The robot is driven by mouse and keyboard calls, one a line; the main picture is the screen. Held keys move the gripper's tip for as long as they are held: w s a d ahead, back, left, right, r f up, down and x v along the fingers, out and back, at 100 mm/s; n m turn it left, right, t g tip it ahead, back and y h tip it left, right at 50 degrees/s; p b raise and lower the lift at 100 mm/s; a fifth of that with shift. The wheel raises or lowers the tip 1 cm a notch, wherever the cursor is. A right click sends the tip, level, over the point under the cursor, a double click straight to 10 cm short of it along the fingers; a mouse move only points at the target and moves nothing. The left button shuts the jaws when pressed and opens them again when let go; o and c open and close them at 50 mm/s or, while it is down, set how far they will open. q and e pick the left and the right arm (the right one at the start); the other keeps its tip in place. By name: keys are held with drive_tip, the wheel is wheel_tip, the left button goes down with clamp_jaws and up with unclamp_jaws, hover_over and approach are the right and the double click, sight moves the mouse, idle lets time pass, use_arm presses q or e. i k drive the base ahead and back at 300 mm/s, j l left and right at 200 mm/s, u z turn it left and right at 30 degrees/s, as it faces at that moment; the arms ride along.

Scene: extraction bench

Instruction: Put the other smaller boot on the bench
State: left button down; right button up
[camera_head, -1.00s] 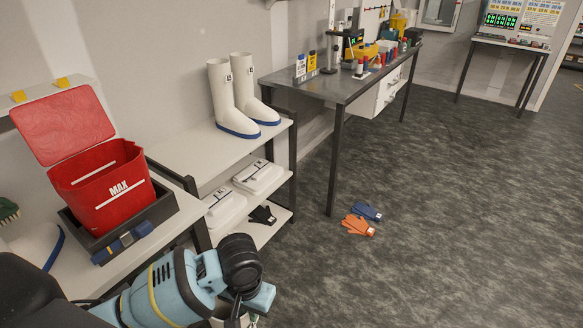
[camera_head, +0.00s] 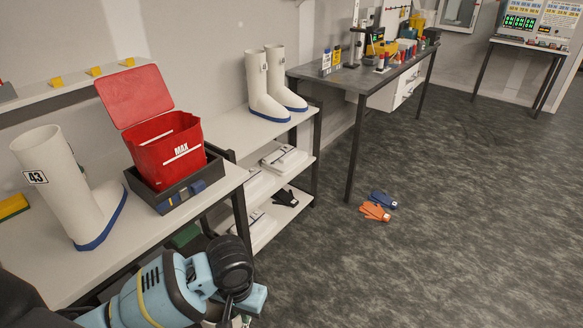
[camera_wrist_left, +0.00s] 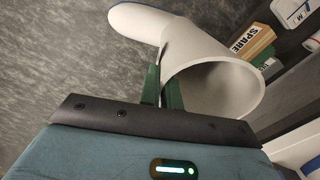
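My left gripper (camera_wrist_left: 163,92) is shut on the shaft wall of a white boot (camera_wrist_left: 212,85); its green fingers pinch near the open top. In the left wrist view the boot lies tilted, toe to the upper left. In the head view my left gripper (camera_head: 243,308) is low at the bottom edge, and the held boot is almost wholly hidden. A white boot marked 43 (camera_head: 72,190) with a blue sole stands upright on the near bench (camera_head: 130,240). Two white boots (camera_head: 262,88) (camera_head: 284,82) stand together on the farther bench (camera_head: 235,128). My right gripper is not in view.
A red MAX bin (camera_head: 165,150) with raised lid stands in a dark tray (camera_head: 195,190) on the near bench. The bench front, right of boot 43, is clear. Gloves (camera_head: 376,211) lie on the floor. A SPARE box (camera_wrist_left: 250,40) shows beside the held boot.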

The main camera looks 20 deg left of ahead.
sight(38, 249)
drive_tip(key=k+j+u, duration=0.15)
drive_tip(key=k+u, duration=0.15)
drive_tip(key=k, duration=0.15)
drive_tip(key=k+j+u, duration=0.35)
drive_tip(key=k+l, duration=0.05)
drive_tip(key=k, duration=0.1)
